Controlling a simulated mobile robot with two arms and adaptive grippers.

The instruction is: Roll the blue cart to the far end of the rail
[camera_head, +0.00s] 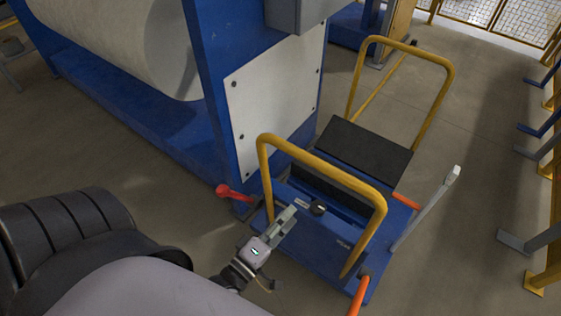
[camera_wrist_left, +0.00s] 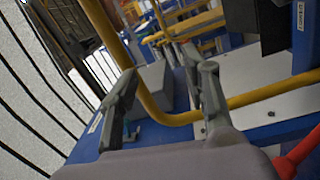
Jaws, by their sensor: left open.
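The blue cart (camera_head: 330,225) stands on the floor beside the blue roller machine, in the middle right of the head view. It has a yellow handle frame (camera_head: 325,172) at its near end, another (camera_head: 447,90) at its far end, and black sloped pads (camera_head: 366,146) between them. My left gripper (camera_head: 290,221) is open and empty, close to the lower left part of the near handle. In the left wrist view, a yellow bar (camera_wrist_left: 146,98) shows between and beyond the open fingers (camera_wrist_left: 165,82). I cannot tell whether they touch it. No rail is clearly visible. My right gripper is out of view.
The blue machine (camera_head: 208,75) with a large white roll (camera_head: 110,35) stands left of the cart. A red lever (camera_head: 228,192) juts out near my gripper. Yellow and blue barrier posts (camera_head: 548,260) line the right side. Open floor (camera_head: 475,120) lies between them and the cart.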

